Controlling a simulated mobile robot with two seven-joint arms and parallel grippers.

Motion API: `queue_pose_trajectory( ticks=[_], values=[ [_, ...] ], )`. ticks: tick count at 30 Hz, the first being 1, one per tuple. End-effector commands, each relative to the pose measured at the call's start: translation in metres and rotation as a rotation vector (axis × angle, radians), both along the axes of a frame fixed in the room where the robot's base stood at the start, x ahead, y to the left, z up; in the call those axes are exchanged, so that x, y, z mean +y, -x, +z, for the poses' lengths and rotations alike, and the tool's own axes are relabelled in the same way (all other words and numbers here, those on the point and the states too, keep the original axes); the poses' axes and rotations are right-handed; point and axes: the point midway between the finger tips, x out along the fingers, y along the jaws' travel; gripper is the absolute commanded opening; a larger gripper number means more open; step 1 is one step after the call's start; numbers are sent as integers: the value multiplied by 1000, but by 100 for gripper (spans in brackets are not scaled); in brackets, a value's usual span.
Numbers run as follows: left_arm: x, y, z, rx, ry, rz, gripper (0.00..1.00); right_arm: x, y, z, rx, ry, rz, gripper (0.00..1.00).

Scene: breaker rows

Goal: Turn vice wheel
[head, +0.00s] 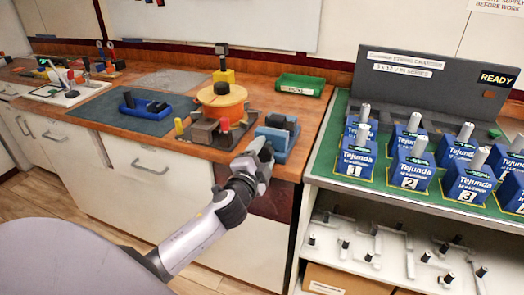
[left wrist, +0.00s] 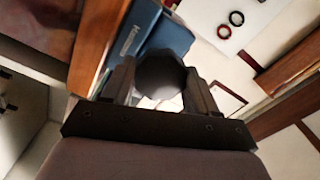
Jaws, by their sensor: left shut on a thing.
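A blue vice (head: 283,146) with dark jaws stands at the front edge of the wooden bench. My left gripper (head: 262,150) is at the front of the vice. In the left wrist view, my left gripper (left wrist: 160,95) is shut on a dark, many-sided round piece, the vice wheel (left wrist: 160,73), with a finger on each side. The blue vice body (left wrist: 160,35) shows just behind the wheel. In the head view the wheel is hidden by my gripper. My right gripper is not in view.
On the right, a green-topped shelf (head: 340,180) holds several blue numbered blocks. White drawers (head: 150,175) lie below the bench.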

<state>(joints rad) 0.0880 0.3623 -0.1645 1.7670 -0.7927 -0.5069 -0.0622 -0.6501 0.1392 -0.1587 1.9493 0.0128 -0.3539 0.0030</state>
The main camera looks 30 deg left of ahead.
Motion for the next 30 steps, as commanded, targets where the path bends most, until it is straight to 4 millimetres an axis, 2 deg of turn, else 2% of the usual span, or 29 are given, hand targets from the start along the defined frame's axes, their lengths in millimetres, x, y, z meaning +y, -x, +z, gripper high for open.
queue_pose_trajectory(
  ticks=[18,30],
  values=[
    [-3,-1,2,132,-571,-7,28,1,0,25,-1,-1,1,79],
    [-3,0,-1,200,-852,-7,28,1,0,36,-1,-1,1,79]
  ],
)
